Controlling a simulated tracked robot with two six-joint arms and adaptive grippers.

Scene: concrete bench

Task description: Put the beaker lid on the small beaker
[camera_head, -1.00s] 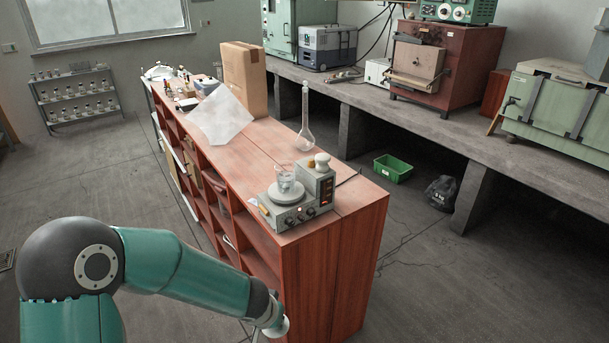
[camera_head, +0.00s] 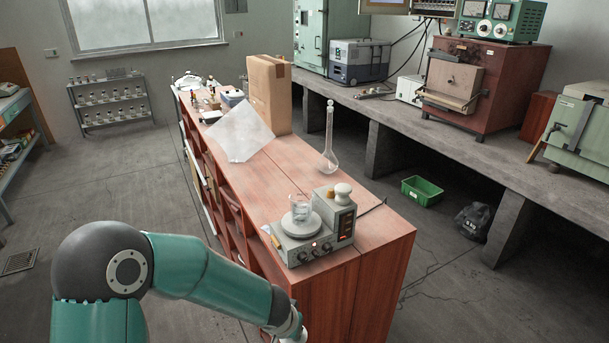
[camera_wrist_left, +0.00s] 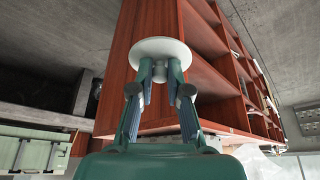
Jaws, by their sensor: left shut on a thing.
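The small beaker (camera_head: 301,207) is clear glass and stands upright on the round plate of a grey stirrer (camera_head: 299,224), near the close end of the red-brown bench. My left gripper (camera_wrist_left: 160,70) is shut on the white round beaker lid (camera_wrist_left: 160,47), seen in the left wrist view. In the head view the gripper (camera_head: 291,325) is at the bottom edge, beside the bench's near end and lower in the picture than the beaker. The lid there is mostly cut off by the frame. My right gripper is out of view.
A tall glass flask (camera_head: 329,155) stands behind the stirrer. A white knobbed piece (camera_head: 342,192) sits on the stirrer's control box. A white sheet (camera_head: 238,132) and a cardboard box (camera_head: 270,95) are farther back. The bench top (camera_head: 272,178) left of the flask is clear.

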